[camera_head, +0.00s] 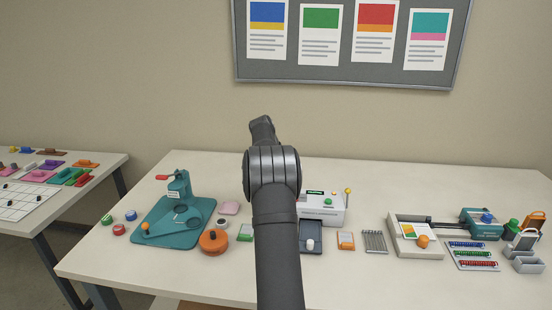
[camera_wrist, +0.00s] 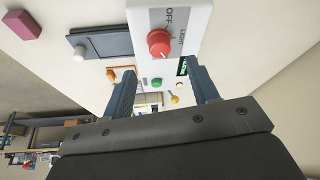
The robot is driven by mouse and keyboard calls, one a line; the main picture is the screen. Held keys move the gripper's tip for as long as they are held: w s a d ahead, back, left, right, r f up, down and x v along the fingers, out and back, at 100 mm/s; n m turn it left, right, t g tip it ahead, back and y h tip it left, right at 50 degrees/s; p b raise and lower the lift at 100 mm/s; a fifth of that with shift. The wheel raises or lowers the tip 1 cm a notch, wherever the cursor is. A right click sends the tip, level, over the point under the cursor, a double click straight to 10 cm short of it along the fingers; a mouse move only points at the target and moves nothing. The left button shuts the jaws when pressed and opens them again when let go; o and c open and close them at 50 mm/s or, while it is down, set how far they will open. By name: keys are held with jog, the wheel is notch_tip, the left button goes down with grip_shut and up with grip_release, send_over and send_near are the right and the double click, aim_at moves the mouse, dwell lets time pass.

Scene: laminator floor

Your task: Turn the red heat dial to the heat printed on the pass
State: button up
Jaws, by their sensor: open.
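The red heat dial (camera_wrist: 159,42) is on the white laminator's end panel in the wrist view. The words OFF and LIGHT are printed beside it, sideways; where its pointer aims is too small to tell. My gripper (camera_wrist: 161,66) is open and empty, its fingers pointing toward the dial, one to each side of it in the picture. Contact does not show. In the head view the white laminator (camera_head: 326,211) stands right of my arm, and the dial is hidden. I cannot pick out the pass or read a printed heat.
The laminator has a green button (camera_wrist: 156,83) and a yellow-knobbed lever (camera_head: 348,191). A dark tray with a white knob (camera_head: 310,244) and an orange item (camera_head: 346,240) are close by. A teal press (camera_head: 180,225) is left, a trimmer (camera_head: 403,254) right.

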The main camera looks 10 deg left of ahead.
jog(key=v, duration=1.1)
jog(key=shift+f, duration=0.15)
jog(key=x, duration=1.7)
jog(key=shift+w+d+f, duration=0.1)
jog(key=shift+d, duration=0.05)
